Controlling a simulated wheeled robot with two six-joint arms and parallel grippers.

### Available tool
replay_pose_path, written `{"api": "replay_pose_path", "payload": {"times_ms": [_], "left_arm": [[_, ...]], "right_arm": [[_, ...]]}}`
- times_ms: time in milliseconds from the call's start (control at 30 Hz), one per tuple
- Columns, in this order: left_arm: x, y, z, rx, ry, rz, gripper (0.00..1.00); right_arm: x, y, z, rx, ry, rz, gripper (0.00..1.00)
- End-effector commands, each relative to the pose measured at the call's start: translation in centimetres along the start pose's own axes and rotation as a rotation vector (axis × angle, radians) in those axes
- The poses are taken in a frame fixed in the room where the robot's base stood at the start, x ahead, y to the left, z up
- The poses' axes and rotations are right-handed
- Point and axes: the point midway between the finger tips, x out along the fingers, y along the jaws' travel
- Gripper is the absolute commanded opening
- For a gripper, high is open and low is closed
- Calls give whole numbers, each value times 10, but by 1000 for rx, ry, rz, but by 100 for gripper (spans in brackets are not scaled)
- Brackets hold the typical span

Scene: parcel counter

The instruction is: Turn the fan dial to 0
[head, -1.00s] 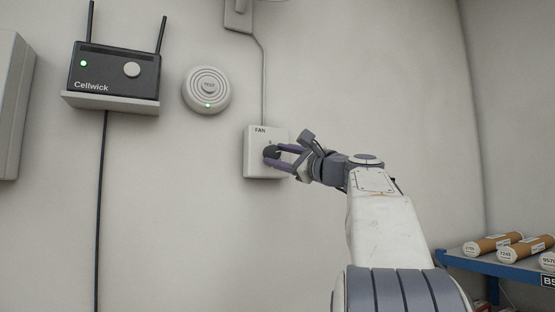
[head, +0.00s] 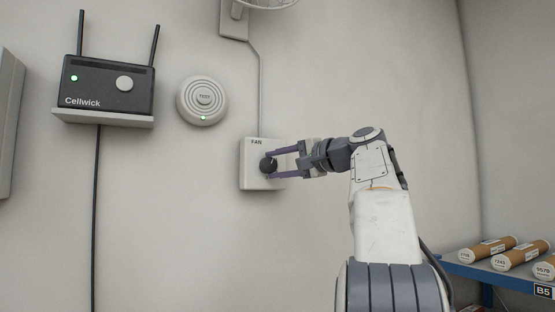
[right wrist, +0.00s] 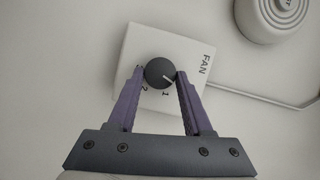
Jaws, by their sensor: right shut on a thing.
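The fan control (head: 247,177) is a white box on the wall, labelled FAN, with a round dark dial (head: 268,165). In the right wrist view the dial (right wrist: 158,70) has a white pointer mark slanting to the lower right, towards one finger. The numbers 1 and 2 show below the dial; no 0 can be seen. My right gripper (head: 270,165) is shut on the dial, one finger on each side, as the right wrist view also shows (right wrist: 160,77). My left gripper is not in view.
A round TEST device (head: 202,101) and a black Cellwick router (head: 108,87) on a small shelf are on the wall to the left. A cable (head: 260,95) runs up from the fan box. A blue shelf (head: 500,275) with cardboard tubes stands at the lower right.

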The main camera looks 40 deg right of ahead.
Motion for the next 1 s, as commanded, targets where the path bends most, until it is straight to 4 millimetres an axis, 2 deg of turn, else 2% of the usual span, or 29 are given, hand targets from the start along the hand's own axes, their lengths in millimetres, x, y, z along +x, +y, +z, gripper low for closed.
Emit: {"api": "replay_pose_path", "payload": {"times_ms": [100, 433, 1000], "left_arm": [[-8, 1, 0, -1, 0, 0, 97], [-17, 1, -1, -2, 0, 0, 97], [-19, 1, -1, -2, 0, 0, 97]], "right_arm": [[0, -3, 0, -82, -2, 37, 0], [1, -2, 1, -241, -3, 103, 0], [1, -1, 1, -287, -4, 124, 0]]}}
